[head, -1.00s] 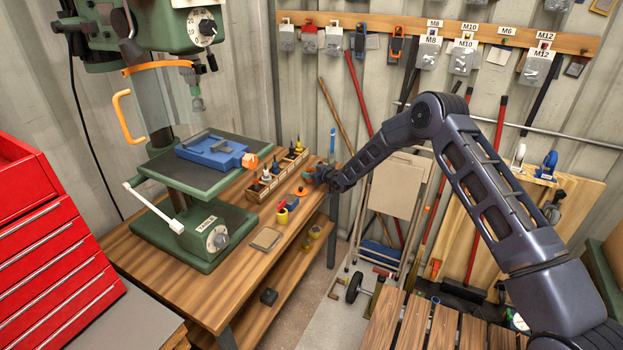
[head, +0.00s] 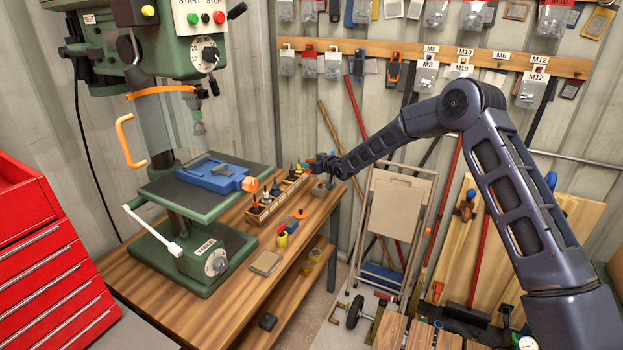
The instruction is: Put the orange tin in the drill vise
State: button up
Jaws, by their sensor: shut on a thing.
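The drill vise (head: 212,178) is blue with a grey jaw and an orange end at its right. It lies on the dark table of the green drill press. My gripper (head: 318,166) is shut on a small orange thing (head: 310,165), which I take to be the orange tin. The fingers hide most of it. The gripper is above the far right end of the workbench, to the right of the vise and apart from it.
A wooden rack (head: 268,206) of several bits and bottles stands between vise and gripper. A yellow-and-red item (head: 282,238), a flat orange piece (head: 300,214) and a tan pad (head: 265,262) lie on the workbench (head: 190,318). The press's orange guard handle (head: 127,142) hangs left of the vise.

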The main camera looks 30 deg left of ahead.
notch_tip(320, 180, up, 4)
jog(key=shift+r, duration=0.2)
jog(key=s+r+n+g+y, duration=0.1)
jog(key=s+r+n+g, duration=0.45)
jog(key=s+r, duration=1.2)
jog(key=s+d+r+n+g+h, duration=0.1)
jog(key=s+d+r+n+g, duration=0.3)
jog(key=s, duration=0.7)
jog(key=s+d+r+g, duration=0.1)
jog(key=s+d+g, duration=0.3)
jog(key=s, duration=0.7)
jog(key=shift+t, duration=0.75)
jog(key=s+a, duration=0.2)
jog(key=a, duration=0.3)
jog(key=s+a, duration=0.3)
jog(key=a, duration=0.2)
jog(key=s+a, duration=0.2)
jog(key=a, duration=0.2)
jog(key=shift+s+a, duration=0.4)
jog(key=shift+f, duration=1.7)
jog(key=shift+f, duration=0.1)
jog(key=o, duration=1.1)
